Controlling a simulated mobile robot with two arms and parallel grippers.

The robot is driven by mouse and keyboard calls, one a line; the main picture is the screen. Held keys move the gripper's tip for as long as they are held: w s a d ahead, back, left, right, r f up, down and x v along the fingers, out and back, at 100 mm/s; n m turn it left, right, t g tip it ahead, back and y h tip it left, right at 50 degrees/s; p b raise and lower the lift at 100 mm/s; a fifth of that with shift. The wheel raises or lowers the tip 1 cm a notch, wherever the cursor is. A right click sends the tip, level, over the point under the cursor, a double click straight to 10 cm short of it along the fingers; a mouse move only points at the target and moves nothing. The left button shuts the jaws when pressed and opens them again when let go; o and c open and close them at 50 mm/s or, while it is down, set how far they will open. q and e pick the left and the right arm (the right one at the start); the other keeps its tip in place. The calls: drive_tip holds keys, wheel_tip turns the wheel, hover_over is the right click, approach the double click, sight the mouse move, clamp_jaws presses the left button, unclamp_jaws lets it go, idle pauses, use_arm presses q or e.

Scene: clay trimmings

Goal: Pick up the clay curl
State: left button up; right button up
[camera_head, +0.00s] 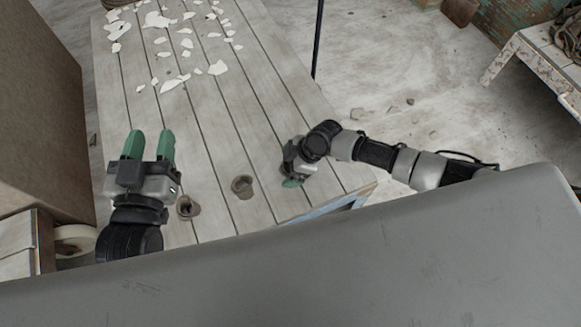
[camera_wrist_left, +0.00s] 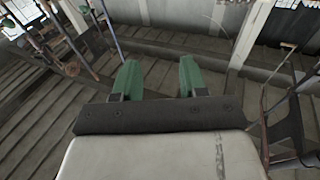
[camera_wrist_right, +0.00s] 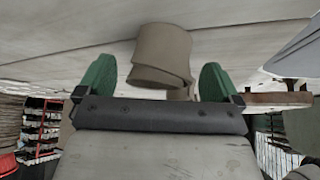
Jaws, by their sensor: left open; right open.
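Two brown clay curls, one on the left (camera_head: 187,207) and one on the right (camera_head: 242,187), stand on the grey plank table (camera_head: 225,110) near its front edge. My right gripper (camera_head: 291,182) is low over the table, right of both. In the right wrist view a rolled brown clay curl (camera_wrist_right: 160,55) shows between the open green fingers of that gripper (camera_wrist_right: 157,78). I cannot tell which curl it is, or whether the fingers touch it. My left gripper (camera_head: 150,142) is open and empty, left of the curls; its fingers also show in the left wrist view (camera_wrist_left: 159,75).
White flat shards (camera_head: 170,85) lie scattered over the table's far part. A brown box (camera_head: 45,110) stands at the left. A thin dark pole (camera_head: 317,40) rises past the table's right edge. A pale bench (camera_head: 530,55) is at the far right. The table's middle is clear.

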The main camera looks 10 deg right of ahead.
drive_tip(key=c, duration=1)
drive_tip(key=shift+c, duration=0.2)
drive_tip(key=shift+r, duration=0.1)
